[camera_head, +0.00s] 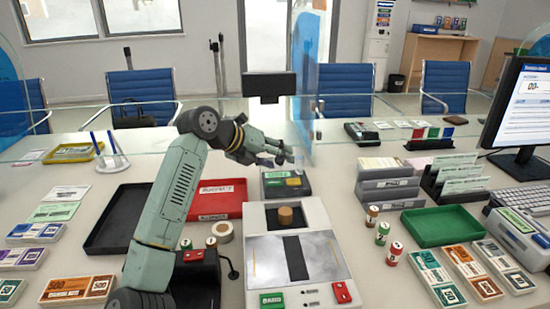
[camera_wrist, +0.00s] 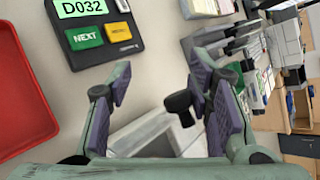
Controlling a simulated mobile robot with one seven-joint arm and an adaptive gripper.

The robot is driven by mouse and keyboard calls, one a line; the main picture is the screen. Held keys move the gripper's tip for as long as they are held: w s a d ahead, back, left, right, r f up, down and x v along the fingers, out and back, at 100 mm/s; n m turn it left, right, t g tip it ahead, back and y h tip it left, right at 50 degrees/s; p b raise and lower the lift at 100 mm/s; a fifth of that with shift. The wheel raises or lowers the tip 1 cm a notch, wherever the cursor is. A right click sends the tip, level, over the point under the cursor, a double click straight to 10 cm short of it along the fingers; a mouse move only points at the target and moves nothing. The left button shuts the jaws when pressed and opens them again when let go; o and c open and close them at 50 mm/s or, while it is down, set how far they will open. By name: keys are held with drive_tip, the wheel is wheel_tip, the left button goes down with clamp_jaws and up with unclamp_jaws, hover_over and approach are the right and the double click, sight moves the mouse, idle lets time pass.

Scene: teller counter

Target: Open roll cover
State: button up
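My gripper (camera_head: 284,152) is in the air above the counter, behind the white machine. Its fingers are spread and empty in the wrist view (camera_wrist: 165,82).
A queue keypad (camera_head: 286,183) and a red tray (camera_head: 233,193) lie behind and left of the machine. Grey file holders (camera_head: 388,185), a green tray (camera_head: 444,226) and small rolls (camera_head: 383,233) stand to the right. A glass screen (camera_head: 304,75) rises near my gripper.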

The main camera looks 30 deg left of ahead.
drive_tip(key=s+a+r+p, duration=0.4)
drive_tip(key=a+r+p, duration=0.2)
drive_tip(key=a+r, duration=0.1)
drive_tip(key=shift+a+r, duration=0.35)
drive_tip(key=shift+r, duration=0.45)
idle(0.4)
idle(0.4)
drive_tip(key=v, duration=1.2)
drive_tip(key=shift+s, duration=0.1)
